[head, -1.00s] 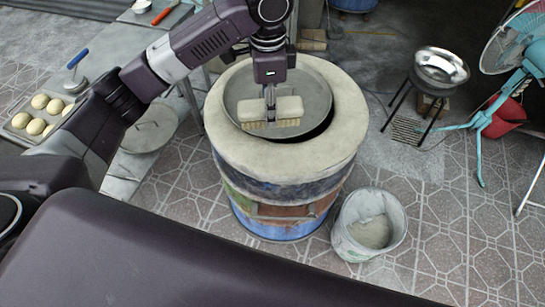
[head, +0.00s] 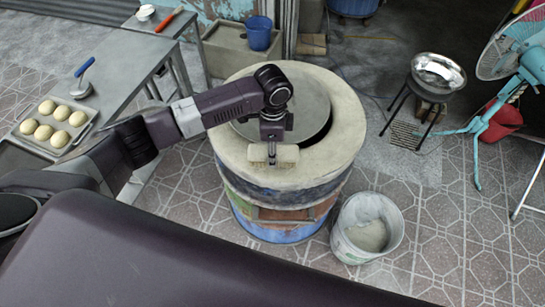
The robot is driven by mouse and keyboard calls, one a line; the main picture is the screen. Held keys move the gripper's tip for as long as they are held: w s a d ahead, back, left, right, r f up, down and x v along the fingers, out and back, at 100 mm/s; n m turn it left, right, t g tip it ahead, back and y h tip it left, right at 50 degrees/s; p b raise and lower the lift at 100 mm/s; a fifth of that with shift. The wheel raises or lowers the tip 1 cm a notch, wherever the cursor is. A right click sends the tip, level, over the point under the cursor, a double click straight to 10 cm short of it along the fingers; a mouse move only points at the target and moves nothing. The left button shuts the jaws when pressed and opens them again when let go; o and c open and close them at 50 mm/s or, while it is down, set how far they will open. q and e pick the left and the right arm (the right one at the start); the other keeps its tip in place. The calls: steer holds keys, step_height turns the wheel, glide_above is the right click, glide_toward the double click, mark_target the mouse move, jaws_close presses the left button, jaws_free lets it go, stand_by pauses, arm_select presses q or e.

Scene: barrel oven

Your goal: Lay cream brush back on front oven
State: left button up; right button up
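The cream brush (head: 287,154), a block with bristles on its underside, is at the front rim of the barrel oven (head: 318,160). The oven has a thick pale round top and a painted barrel body. My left gripper (head: 272,160) points down and is shut on the brush, hiding part of its middle. The brush looks to be at or just above the rim; I cannot tell whether it touches. A round grey metal lid (head: 312,105) lies over the oven's mouth behind the brush, leaving a dark gap at the edge. My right gripper is not in view.
A white bucket (head: 347,240) stands right of the oven. A metal bowl on a stand (head: 438,68) and a turquoise fan (head: 510,50) are farther right. A table with a tray of dough balls (head: 45,142) is left.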

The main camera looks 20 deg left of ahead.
arm_select(q)
step_height(320, 180, down, 4)
steer(key=shift+r+p, duration=0.25)
steer(key=shift+p, duration=0.1)
steer(key=shift+f, duration=0.35)
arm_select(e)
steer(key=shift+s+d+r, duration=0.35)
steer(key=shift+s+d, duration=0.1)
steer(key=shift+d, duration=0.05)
arm_select(q)
steer(key=shift+f, duration=0.1)
steer(key=o, duration=1.1)
step_height(320, 180, up, 11)
steer(key=b, duration=0.3)
steer(key=shift+r, duration=0.65)
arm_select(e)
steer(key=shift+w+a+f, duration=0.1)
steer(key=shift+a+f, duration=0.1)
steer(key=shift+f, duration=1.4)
